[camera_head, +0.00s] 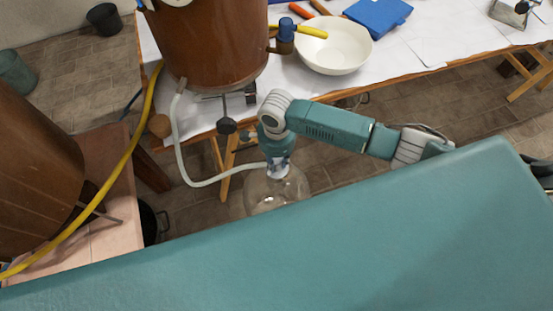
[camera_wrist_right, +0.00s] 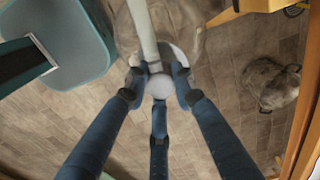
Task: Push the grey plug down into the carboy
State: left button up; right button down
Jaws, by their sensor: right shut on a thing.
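The clear glass carboy (camera_head: 262,194) stands low, below the front table, and is partly hidden by the teal surface in the foreground. My right gripper (camera_head: 279,164) reaches down from above, at the carboy's mouth. In the right wrist view its fingers (camera_wrist_right: 157,92) are closed around the round, pale grey plug (camera_wrist_right: 160,87). A pale hose (camera_wrist_right: 143,30) runs to the plug in that view. The fingers and hose hide part of the plug, and I cannot tell how deep it sits in the neck. My left gripper is not in view.
The pale hose (camera_head: 184,150) loops from a brown barrel (camera_head: 210,45) on the table. The table also holds a white bowl (camera_head: 334,46), a yellow-handled hammer (camera_head: 312,31) and a blue case (camera_head: 379,14). Another brown barrel (camera_head: 35,180) stands at left with a yellow hose (camera_head: 140,130).

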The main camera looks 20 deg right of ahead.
aim_at(276, 169)
jog(key=shift+f, duration=0.15)
dwell(0.5)
jog(key=shift+f+b, duration=0.3)
jog(key=shift+f, duration=0.65)
jog(key=shift+f, duration=0.85)
dwell(0.8)
jog(key=shift+f, duration=0.85)
dwell(2.2)
jog(key=c, duration=1.4)
grip_release()
jog(key=shift+o, duration=0.2)
jog(key=shift+r+p, duration=0.1)
jog(key=shift+p, duration=0.2)
